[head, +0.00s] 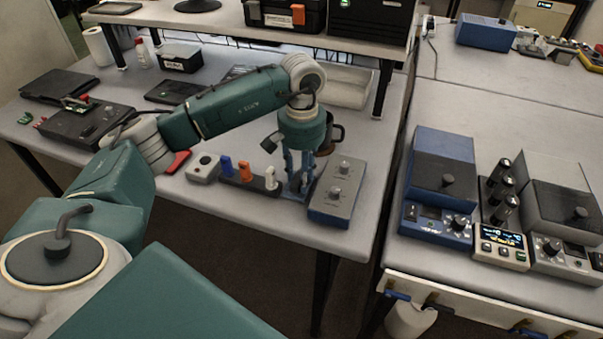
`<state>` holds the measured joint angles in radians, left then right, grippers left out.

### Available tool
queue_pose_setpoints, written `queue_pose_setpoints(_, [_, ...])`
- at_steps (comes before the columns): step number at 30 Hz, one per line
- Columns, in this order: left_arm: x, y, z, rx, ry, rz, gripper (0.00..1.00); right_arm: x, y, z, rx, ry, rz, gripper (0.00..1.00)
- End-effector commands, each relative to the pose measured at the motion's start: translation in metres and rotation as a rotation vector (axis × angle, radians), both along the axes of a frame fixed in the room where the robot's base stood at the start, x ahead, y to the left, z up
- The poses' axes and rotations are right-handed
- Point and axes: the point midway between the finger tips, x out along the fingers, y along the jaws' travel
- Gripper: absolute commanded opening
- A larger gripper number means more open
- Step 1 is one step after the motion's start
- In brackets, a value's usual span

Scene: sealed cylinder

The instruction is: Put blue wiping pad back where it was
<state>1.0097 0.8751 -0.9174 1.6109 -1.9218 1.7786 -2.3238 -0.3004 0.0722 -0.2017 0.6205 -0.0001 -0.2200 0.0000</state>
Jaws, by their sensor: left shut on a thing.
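My left gripper (297,186) points straight down over the near edge of the left table. It is shut on a flat blue piece, which looks like the blue wiping pad (292,196), at or just above the tabletop. The fingers hide much of the pad, and I cannot tell whether it touches the table. The pad is between a dark rack (247,183) with blue, orange and white upright pieces on its left and a grey box with two knobs (337,190) close on its right. My right gripper is not in view.
A dark mug (333,137) stands behind the gripper. A grey block with a hole (203,168) is left of the rack. A raised shelf (250,22) crosses the back. The right table (450,95) carries several devices. The front edge of the left table is close to the pad.

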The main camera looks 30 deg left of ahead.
Motion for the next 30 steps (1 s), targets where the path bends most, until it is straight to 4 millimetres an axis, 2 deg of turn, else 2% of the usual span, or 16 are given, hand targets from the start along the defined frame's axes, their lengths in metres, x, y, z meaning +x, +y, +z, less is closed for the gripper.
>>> queue_pose_setpoints(1, [0.000, 0.000, -0.003, 0.000, 0.000, 0.000, 0.11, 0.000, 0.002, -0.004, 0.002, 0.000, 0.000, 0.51])
queue_pose_setpoints(2, [0.000, 0.000, -0.003, 0.000, 0.000, 0.000, 0.34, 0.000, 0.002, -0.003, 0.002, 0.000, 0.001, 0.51])
queue_pose_setpoints(4, [0.000, 0.000, -0.002, 0.000, 0.000, 0.000, 0.48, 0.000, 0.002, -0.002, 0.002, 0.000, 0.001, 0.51])
queue_pose_setpoints(5, [0.000, 0.000, -0.002, 0.000, 0.000, 0.000, 0.51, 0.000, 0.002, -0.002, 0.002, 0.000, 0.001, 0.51])
queue_pose_setpoints(13, [0.000, 0.000, -0.001, 0.000, 0.000, 0.000, 0.51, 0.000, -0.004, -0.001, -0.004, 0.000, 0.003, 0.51])
queue_pose_setpoints(17, [0.001, 0.000, 0.005, 0.000, -0.003, 0.000, 0.51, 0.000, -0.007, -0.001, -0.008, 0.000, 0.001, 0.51])
queue_pose_setpoints(20, [0.002, 0.000, 0.020, -0.001, -0.006, 0.000, 0.51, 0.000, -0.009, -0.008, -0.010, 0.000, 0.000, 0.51])
queue_pose_setpoints(30, [0.001, -0.001, 0.093, 0.000, -0.004, 0.001, 0.51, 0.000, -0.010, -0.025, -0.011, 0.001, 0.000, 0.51])
